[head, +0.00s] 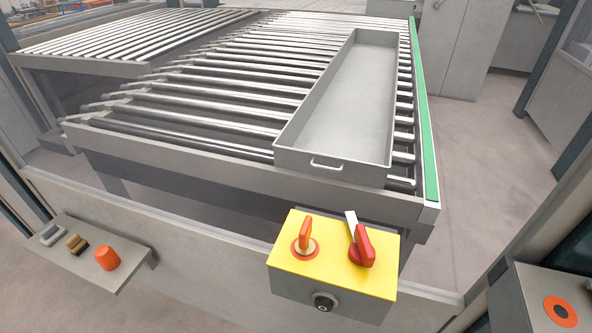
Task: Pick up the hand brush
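The dark part faces the lower right, but bristles are too small to make out. My gripper is not in view.
A yellow-topped control box (333,275) with an orange knob and a red lever stands in front. Behind it, a roller table (180,115) carries a long grey tray (345,105). A grey box with an orange ring (540,300) is at the lower right. Floor shows at the right.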

